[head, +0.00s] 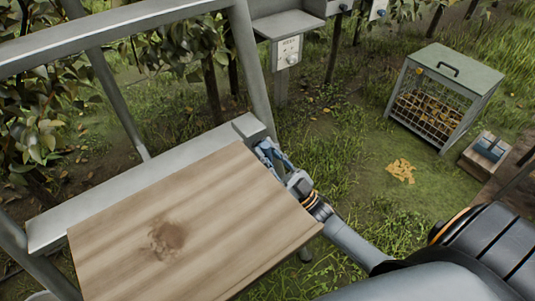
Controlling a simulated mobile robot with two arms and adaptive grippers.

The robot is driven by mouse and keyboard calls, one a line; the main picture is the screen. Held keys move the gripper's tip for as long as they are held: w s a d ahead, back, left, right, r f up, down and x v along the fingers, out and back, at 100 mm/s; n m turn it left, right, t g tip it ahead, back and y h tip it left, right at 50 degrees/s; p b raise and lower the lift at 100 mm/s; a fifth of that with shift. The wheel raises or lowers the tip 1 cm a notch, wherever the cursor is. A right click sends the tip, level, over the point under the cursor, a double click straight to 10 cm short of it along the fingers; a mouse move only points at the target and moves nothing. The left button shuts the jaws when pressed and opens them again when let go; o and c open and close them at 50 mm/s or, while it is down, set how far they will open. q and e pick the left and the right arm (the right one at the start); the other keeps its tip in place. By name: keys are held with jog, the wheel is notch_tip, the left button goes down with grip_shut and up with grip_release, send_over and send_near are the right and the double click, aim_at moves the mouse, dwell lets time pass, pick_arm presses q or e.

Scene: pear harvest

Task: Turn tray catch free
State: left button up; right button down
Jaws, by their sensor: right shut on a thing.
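The wooden tray (225,205) is a flat, pale board with a brown stain, lying across the lower left against a grey metal frame (242,126). My right gripper (270,153) is at the tray's far right corner, beside the frame's end. It is shut on what I take to be the tray catch, which its fingers mostly hide. I cannot tell which way the catch is turned. My left gripper is not in view.
Grey rails (128,22) rise above the tray, with leafy branches behind. A grey post box (288,51) stands at the back. A lidded mesh cage (441,108) and a small box (485,150) stand at right. Grass between is mostly open.

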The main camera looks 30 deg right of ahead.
jog(key=m+t+h, duration=0.1)
jog(key=m+h, duration=0.1)
jog(key=m, duration=0.1)
jog(key=shift+f, duration=0.15)
jog(key=shift+a+m+t+h, duration=0.1)
jog(key=shift+m+t+h, duration=0.3)
jog(key=shift+m+h, duration=0.3)
jog(key=c, duration=1.2)
grip_release()
jog(key=v, duration=1.2)
